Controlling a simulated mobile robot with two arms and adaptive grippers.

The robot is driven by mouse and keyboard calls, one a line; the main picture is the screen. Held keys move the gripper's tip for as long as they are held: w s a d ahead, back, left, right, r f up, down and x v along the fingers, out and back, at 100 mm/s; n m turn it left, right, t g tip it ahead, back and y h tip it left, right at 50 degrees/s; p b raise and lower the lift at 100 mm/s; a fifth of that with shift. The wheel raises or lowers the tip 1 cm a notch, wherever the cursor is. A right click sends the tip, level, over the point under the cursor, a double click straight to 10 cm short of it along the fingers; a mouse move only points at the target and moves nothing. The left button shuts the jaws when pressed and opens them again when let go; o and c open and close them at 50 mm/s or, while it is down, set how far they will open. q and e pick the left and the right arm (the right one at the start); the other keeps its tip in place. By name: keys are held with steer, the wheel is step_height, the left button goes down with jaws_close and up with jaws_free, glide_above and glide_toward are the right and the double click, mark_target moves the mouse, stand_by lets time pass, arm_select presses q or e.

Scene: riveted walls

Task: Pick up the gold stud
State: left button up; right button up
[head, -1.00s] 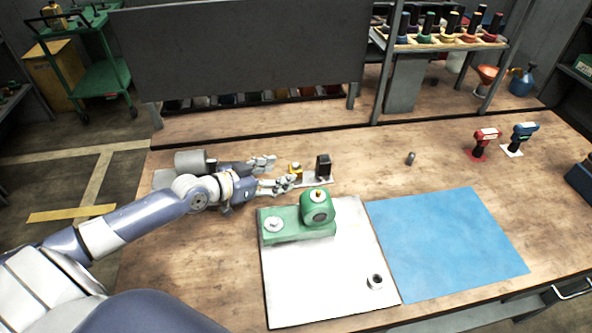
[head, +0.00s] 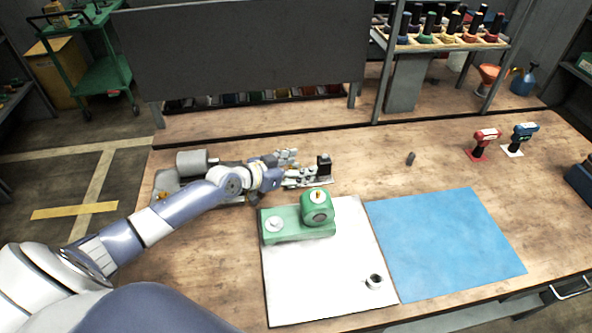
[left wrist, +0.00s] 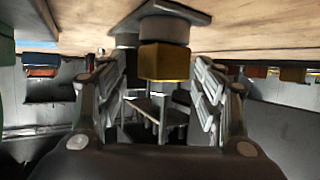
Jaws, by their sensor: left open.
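The gold stud (left wrist: 164,62) shows in the left wrist view as a gold block joined to a grey round part on a flat plate. That view is upside down, with the tabletop along its upper edge. The stud lies between the two fingers of my left gripper (left wrist: 158,78), with a gap visible towards the right finger. In the head view my left gripper (head: 298,168) is open at the small grey plate (head: 320,183), and its fingers hide the stud. My right gripper is not in view.
A black block (head: 324,164) stands on the plate just right of my left gripper. A green fixture (head: 300,222) sits in front on a white mat (head: 330,285), with a metal ring (head: 374,282). A blue mat (head: 445,245) lies to the right. A grey panel (head: 240,50) rises behind.

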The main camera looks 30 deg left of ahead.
arm_select(q)
jaws_close()
stand_by(0.4)
